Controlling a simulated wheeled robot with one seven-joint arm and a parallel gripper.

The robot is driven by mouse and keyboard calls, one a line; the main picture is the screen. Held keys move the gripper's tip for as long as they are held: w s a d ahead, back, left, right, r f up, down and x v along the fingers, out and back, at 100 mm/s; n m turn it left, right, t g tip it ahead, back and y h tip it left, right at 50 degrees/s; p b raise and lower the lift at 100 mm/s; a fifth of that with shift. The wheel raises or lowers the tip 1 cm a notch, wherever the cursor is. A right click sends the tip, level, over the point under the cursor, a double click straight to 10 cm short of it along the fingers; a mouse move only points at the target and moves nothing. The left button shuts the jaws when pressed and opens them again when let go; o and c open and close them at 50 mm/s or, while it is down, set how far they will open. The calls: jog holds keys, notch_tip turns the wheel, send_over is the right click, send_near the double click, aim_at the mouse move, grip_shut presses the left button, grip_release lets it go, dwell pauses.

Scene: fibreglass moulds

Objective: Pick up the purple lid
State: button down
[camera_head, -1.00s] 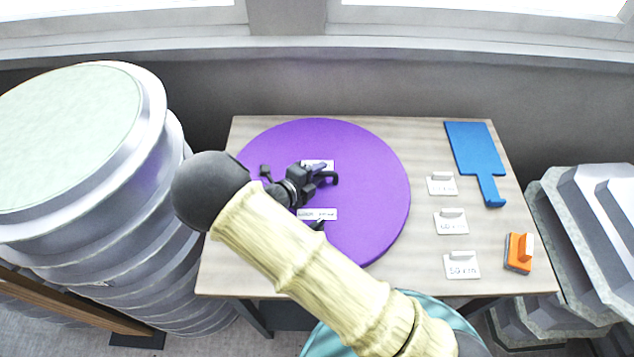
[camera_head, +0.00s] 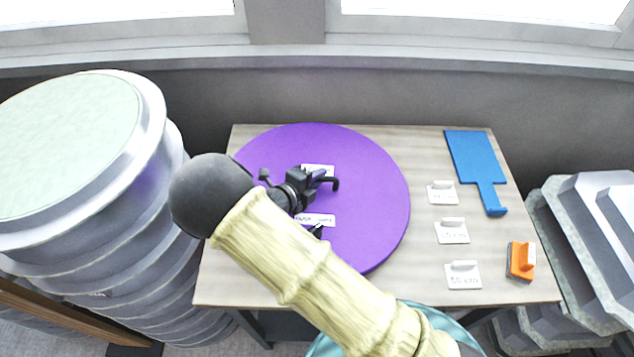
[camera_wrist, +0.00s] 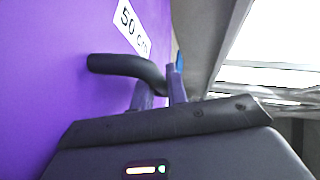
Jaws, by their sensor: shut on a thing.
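The purple lid (camera_head: 370,200) is a large flat disc over the left half of the wooden table. It has a dark bent handle (camera_wrist: 118,65) and white labels; one reads "50 cm" in the wrist view (camera_wrist: 132,30). My gripper (camera_head: 322,181) is above the lid's middle, its fingers shut on the handle. In the wrist view the fingers (camera_wrist: 158,88) meet the end of the handle, and the lid's purple face fills the left side. My arm hides the lid's lower left part. Whether the lid is clear of the tabletop is hard to tell.
A tall ribbed grey mould (camera_head: 80,240) stands left. Grey angular moulds (camera_head: 590,230) stand right. A windowed wall is behind.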

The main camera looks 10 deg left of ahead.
notch_tip(320, 180, up, 8)
jog(key=shift+a+r+b, duration=0.1)
jog(key=shift+b, duration=0.8)
